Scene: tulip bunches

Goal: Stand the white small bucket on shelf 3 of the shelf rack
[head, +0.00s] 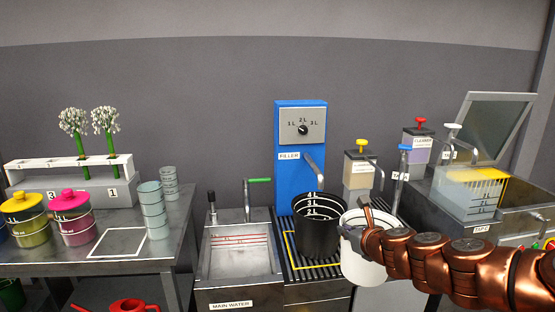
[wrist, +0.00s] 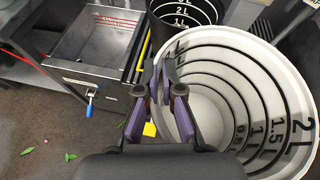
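The white small bucket (head: 357,268) hangs upright in front of the filler's grate, off the floor. In the wrist view the white bucket (wrist: 245,75) is seen from above, empty, with black litre rings and marks inside. My gripper (head: 362,228) is at its rim. In the wrist view my gripper (wrist: 165,75) has its fingers closed on the near left wall of the bucket, one finger inside and one outside. The fingertips are partly hidden in the head view. No shelf rack with a numbered shelf 3 can be made out in either view.
A black bucket (head: 318,236) stands on the grate under the blue filler (head: 300,150), just behind the white bucket. The main water sink (head: 238,258) is left of it. A table (head: 180,225) with yellow and pink pots is at left. Dispensers and another sink (head: 530,205) are at right.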

